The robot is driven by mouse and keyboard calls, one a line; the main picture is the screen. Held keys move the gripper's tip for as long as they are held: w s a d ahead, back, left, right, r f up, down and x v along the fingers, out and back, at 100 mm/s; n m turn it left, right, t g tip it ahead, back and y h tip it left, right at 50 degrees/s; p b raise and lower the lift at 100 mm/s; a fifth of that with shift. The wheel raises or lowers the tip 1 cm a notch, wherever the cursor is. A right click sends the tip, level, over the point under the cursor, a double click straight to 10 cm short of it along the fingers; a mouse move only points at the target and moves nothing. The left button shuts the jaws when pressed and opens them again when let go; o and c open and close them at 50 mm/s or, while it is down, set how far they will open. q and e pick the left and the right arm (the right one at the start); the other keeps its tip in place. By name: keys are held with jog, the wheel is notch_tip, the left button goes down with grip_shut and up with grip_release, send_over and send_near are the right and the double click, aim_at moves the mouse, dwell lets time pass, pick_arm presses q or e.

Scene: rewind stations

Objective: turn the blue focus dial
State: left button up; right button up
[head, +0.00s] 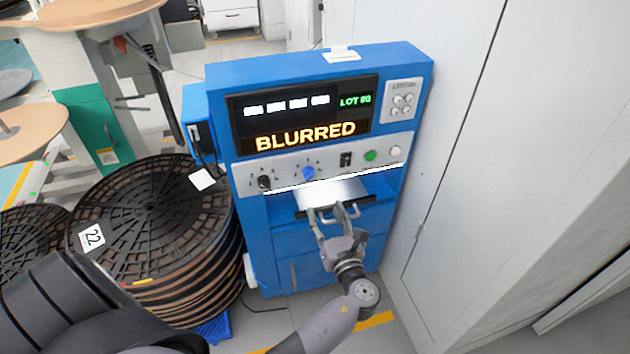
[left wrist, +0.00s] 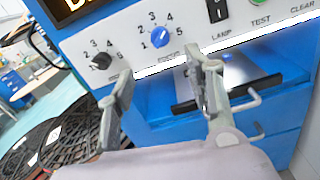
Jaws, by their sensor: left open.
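The blue focus dial (head: 309,173) is on the grey control strip of a blue machine (head: 222,85). In the left wrist view the dial (left wrist: 160,37) shows large, with numbers around it and a pale pointer mark whose setting I cannot read surely. The display (head: 305,136) reads "BLURRED" in orange. My left gripper (head: 332,213) is open and empty, below the dial and in front of the lit tray. In the left wrist view its fingertips (left wrist: 160,75) are spread below the dial, apart from it. My right gripper is not in view.
A black knob (head: 264,182) is left of the dial. A lamp switch (head: 345,159), a green button (head: 371,155) and a white button (head: 396,151) are right of it. A black-edged tray (head: 372,199) juts out below. Stacked black reels (head: 150,215) stand left; a pale cabinet (head: 460,120) stands right.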

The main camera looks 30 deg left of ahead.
aim_at(311, 178)
pick_arm(q)
jog(key=x, duration=1.2)
jog(key=shift+w+a+p, duration=0.25)
jog(key=shift+w+p, duration=0.05)
jog(key=shift+c, duration=0.5)
grip_shut()
